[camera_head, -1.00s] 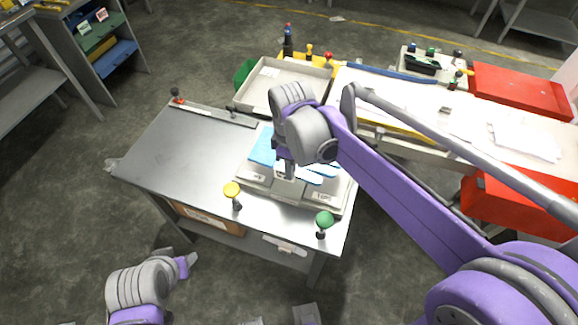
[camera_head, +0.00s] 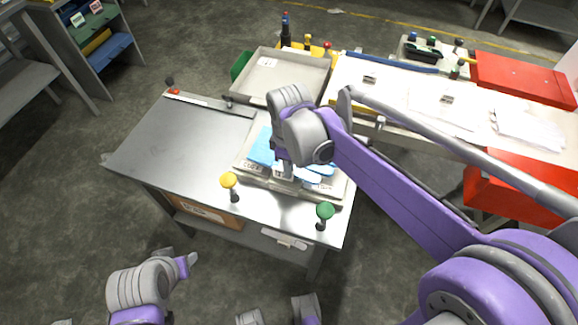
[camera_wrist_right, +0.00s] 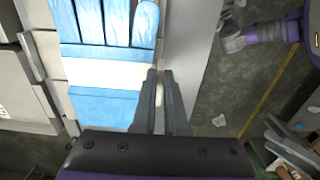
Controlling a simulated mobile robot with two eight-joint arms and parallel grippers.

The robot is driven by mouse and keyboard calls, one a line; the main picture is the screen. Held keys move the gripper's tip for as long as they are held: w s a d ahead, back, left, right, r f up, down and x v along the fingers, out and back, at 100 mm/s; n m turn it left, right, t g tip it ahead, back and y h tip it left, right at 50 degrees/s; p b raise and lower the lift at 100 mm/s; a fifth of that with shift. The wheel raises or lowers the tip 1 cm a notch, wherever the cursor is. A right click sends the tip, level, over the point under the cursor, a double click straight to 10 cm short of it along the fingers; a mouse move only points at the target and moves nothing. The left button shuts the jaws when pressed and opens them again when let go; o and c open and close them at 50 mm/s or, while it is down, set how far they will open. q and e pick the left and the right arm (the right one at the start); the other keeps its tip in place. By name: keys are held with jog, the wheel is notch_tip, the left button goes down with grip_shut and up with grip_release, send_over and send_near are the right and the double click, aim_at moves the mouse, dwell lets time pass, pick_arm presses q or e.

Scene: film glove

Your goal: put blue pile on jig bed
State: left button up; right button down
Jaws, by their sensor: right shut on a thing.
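Blue gloves with a white band show in the head view as a blue patch (camera_head: 262,148) left of my right gripper, with more blue to its right. In the right wrist view the blue pile (camera_wrist_right: 103,105) lies with its fingers pointing up. My right gripper (camera_head: 285,168) is low over the grey labelled tray (camera_head: 255,179). Its fingers (camera_wrist_right: 164,75) are close together at the right edge of the pile and shut on it. The arm hides part of the pile. My left gripper (camera_head: 188,262) is low at the left, away from the table. I cannot make out a separate jig bed.
The steel table (camera_head: 165,145) is bare left of the tray. A yellow knob (camera_head: 228,180) and a green knob (camera_head: 325,210) stand at its front. A white bench with red bins (camera_head: 520,78) is at the right.

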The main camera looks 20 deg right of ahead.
jog(key=shift+f, duration=0.15)
jog(key=shift+f+b, duration=1.25)
jog(key=shift+f, duration=0.5)
jog(key=c, duration=0.9)
grip_release()
notch_tip(320, 180, up, 11)
jog(key=shift+f+p, duration=0.1)
jog(key=shift+p, duration=0.6)
